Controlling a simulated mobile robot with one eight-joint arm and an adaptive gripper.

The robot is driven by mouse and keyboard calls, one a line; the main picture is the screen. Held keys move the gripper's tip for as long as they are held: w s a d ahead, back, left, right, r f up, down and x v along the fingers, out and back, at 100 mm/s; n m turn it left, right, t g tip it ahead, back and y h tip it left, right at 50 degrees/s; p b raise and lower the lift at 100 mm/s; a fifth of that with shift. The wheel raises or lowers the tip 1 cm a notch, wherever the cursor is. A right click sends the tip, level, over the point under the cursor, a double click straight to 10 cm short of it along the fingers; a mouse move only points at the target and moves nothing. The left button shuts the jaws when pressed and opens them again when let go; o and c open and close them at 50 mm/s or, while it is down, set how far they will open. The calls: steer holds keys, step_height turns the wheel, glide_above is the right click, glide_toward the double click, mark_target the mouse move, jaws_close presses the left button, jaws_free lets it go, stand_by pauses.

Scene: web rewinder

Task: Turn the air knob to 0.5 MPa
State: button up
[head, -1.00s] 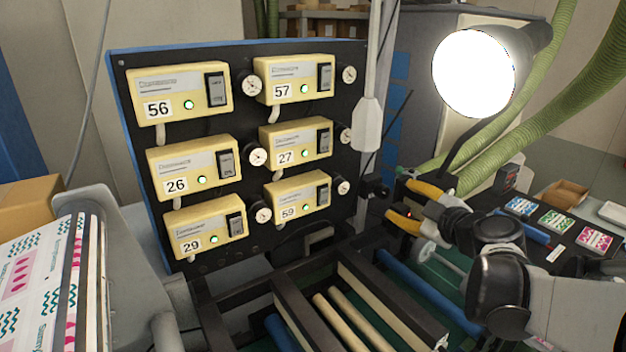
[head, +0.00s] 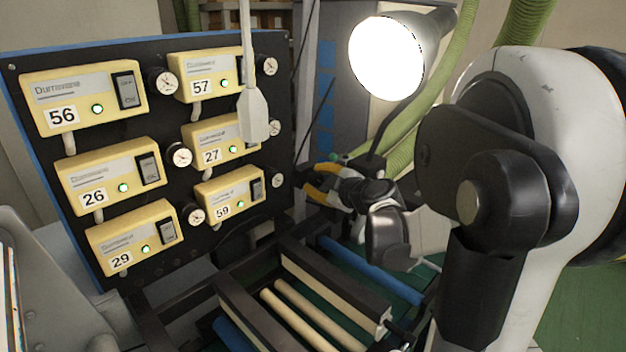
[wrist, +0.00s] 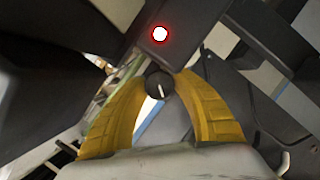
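In the wrist view a small dark round knob (wrist: 158,86) with a white pointer line lies between the tips of my yellow fingers. The line points nearly upward, tilted slightly. My gripper (wrist: 160,76) is open, one finger on each side of the knob; I cannot tell whether they touch it. A red light (wrist: 160,34) glows on the dark housing (wrist: 178,12) above the knob. In the head view my gripper (head: 313,182) is beyond the right edge of the gauge panel, its fingers apart. The knob cannot be made out there, and no 0.5 MPa mark is readable.
The black panel (head: 150,62) carries several yellow numbered boxes (head: 82,97) with green lights and round gauges (head: 166,82). A bright lamp (head: 386,58) hangs above my gripper. Rollers (head: 300,318) and frame bars (head: 335,277) lie below. Green hoses (head: 405,150) run behind.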

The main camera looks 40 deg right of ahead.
steer(key=c, duration=0.5)
steer(key=shift+m+y, duration=0.4)
steer(key=shift+m, duration=0.2)
steer(key=o, duration=1.2)
